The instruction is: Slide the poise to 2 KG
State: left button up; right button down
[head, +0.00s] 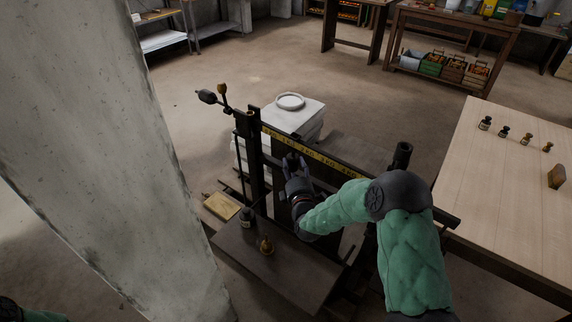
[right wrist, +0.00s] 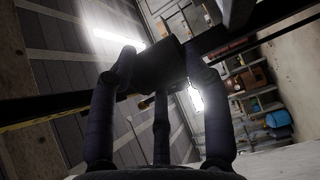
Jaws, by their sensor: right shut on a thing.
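The beam scale has a dark post and a long dark beam with a yellow graduated strip (head: 315,154), sloping down to the right in the head view. The strip carries KG marks too small to read surely. My right gripper (head: 296,163) is at the beam's near side, below the strip's middle-left part. In the right wrist view its fingers (right wrist: 160,72) are shut on a dark block, the poise (right wrist: 158,66), on the beam. The head view does not clearly show the poise or which mark it stands at.
A concrete pillar (head: 95,130) rises at left. A wooden table (head: 495,190) with several small weights is at right. A white stack (head: 300,118) stands behind the beam.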

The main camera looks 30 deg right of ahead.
jog(key=s, duration=0.1)
jog(key=s+d, duration=0.1)
jog(key=s, duration=0.1)
jog(key=s+d, duration=0.1)
jog(key=s, duration=0.1)
jog(key=shift+d+r, duration=0.25)
jog(key=shift+r, duration=0.05)
jog(key=shift+c, duration=2.2)
grip_release()
jog(key=shift+a+f, duration=0.1)
jog(key=shift+f, duration=0.05)
jog(key=shift+f, duration=0.1)
jog(key=v, duration=1.2)
jog(key=shift+f, duration=0.1)
